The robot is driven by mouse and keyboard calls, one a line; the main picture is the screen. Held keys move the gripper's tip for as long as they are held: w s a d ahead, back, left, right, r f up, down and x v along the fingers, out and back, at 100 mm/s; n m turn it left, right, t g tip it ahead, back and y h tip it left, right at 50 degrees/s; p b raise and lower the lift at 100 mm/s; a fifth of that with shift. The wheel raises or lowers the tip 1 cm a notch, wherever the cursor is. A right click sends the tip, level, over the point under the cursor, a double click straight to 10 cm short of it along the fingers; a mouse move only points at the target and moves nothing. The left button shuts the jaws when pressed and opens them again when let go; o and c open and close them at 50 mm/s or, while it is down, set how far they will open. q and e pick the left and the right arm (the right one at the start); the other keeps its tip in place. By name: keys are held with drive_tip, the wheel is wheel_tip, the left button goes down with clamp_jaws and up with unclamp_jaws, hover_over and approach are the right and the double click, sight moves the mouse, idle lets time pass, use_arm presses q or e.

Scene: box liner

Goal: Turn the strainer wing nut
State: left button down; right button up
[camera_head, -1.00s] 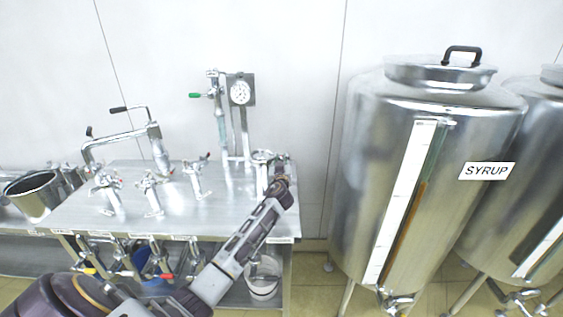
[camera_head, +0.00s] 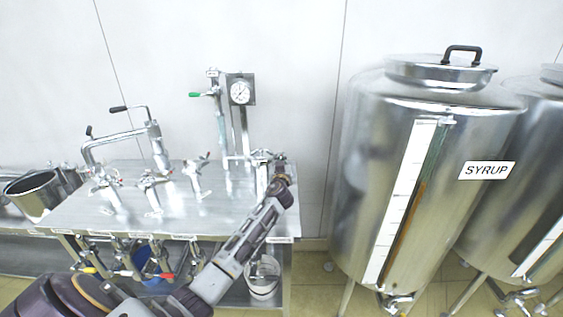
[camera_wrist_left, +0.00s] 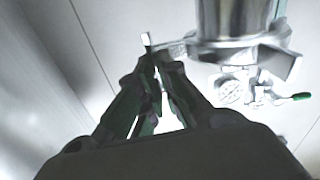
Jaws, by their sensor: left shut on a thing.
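The strainer (camera_head: 262,178) is a shiny metal cylinder at the right end of the steel table. My left arm reaches up to it from below, and my left gripper (camera_head: 278,161) is at its top right side. In the left wrist view, the strainer (camera_wrist_left: 236,18) hangs into the top of the picture, with a metal clamp piece (camera_wrist_left: 172,48) sticking out to the left. My left gripper (camera_wrist_left: 154,56) has its fingertips close together on the end of this piece, where the wing nut is. The nut itself is mostly hidden by the fingers. My right gripper is not in view.
A pressure gauge (camera_head: 240,92) and a green-handled valve (camera_head: 196,95) stand behind the table. Several metal valves stand on the table (camera_head: 185,220) to the left. A large syrup tank (camera_head: 360,150) is to the right, and a white bucket (camera_head: 263,283) is below.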

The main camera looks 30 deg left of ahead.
use_arm(q)
drive_tip(key=shift+m, duration=0.3)
drive_tip(key=shift+w+d+f+m+p, duration=0.15)
drive_tip(key=shift+d+f+m+p, duration=0.2)
drive_tip(key=shift+m, duration=2.65)
drive_tip(key=shift+w+d+f+m+p, duration=0.15)
drive_tip(key=shift+m+p, duration=0.35)
drive_tip(key=shift+m, duration=2.5)
drive_tip(key=shift+w+d+f+m+p, duration=0.1)
drive_tip(key=shift+d+f+m+p, duration=0.25)
drive_tip(key=shift+m, duration=2.65)
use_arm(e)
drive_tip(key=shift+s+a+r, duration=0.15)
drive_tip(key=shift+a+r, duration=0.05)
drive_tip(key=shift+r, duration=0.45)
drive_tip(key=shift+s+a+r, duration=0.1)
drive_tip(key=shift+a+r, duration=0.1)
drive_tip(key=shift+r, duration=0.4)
use_arm(q)
drive_tip(key=shift+a+r, duration=0.1)
